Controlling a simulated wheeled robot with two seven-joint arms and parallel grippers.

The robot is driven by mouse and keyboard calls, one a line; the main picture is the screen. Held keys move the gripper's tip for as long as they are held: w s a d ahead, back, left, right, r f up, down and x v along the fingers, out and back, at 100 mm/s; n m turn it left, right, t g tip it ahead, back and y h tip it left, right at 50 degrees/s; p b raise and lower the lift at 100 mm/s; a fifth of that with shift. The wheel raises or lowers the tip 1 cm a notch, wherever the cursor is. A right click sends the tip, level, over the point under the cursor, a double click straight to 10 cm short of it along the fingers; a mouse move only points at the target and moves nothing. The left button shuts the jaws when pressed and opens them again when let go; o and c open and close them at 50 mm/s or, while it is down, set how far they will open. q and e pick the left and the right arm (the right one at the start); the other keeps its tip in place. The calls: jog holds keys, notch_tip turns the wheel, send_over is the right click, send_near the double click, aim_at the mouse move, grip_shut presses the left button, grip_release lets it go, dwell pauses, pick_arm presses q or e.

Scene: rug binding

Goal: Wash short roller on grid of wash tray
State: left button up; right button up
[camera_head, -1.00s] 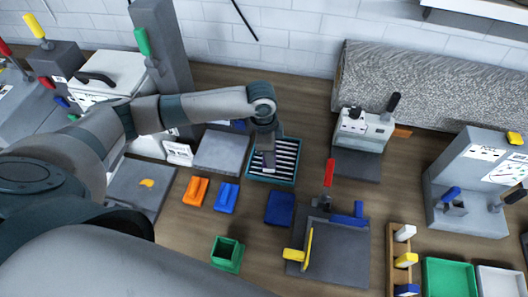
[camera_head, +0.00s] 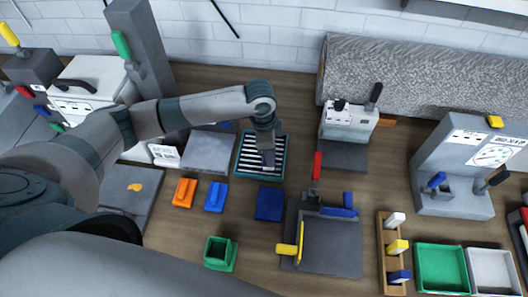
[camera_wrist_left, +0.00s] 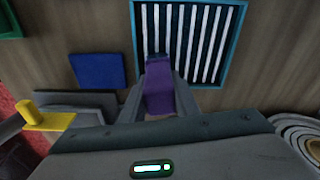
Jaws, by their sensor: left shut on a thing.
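The wash tray (camera_head: 284,155) is a teal-rimmed tray with a grid of white bars over black; it also shows in the wrist view (camera_wrist_left: 243,30). My left gripper (camera_head: 266,151) is over the right part of the grid. In the wrist view, its two fingers (camera_wrist_left: 158,95) are shut on the short roller (camera_wrist_left: 158,86), which has a purple body. My right gripper is not in view.
A blue pad (camera_head: 270,203) lies just in front of the tray. Orange (camera_head: 184,192) and blue (camera_head: 215,197) blocks stand to its front left, a grey slab (camera_head: 208,152) to its left. A grey machine (camera_head: 348,125) stands to the right. Bare wood lies between them.

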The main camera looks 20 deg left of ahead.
pick_arm(q)
jog(key=shift+w+d+r, duration=0.1)
jog(key=shift+w+d, duration=0.05)
jog(key=shift+d, duration=0.35)
jog(key=shift+a, duration=0.15)
jog(key=shift+s+a, duration=0.3)
jog(key=shift+a, duration=0.55)
jog(key=shift+s+a, duration=0.25)
jog(key=shift+a, duration=0.6)
jog(key=shift+a+f, duration=0.1)
jog(key=shift+f, duration=0.1)
jog(key=shift+s+a+r, duration=0.1)
jog(key=shift+s+a, duration=0.15)
jog(key=shift+a, duration=0.65)
jog(key=shift+s+a+r, duration=0.1)
jog(key=shift+s+a, duration=0.1)
jog(key=shift+a, duration=0.7)
jog(key=shift+d, duration=0.1)
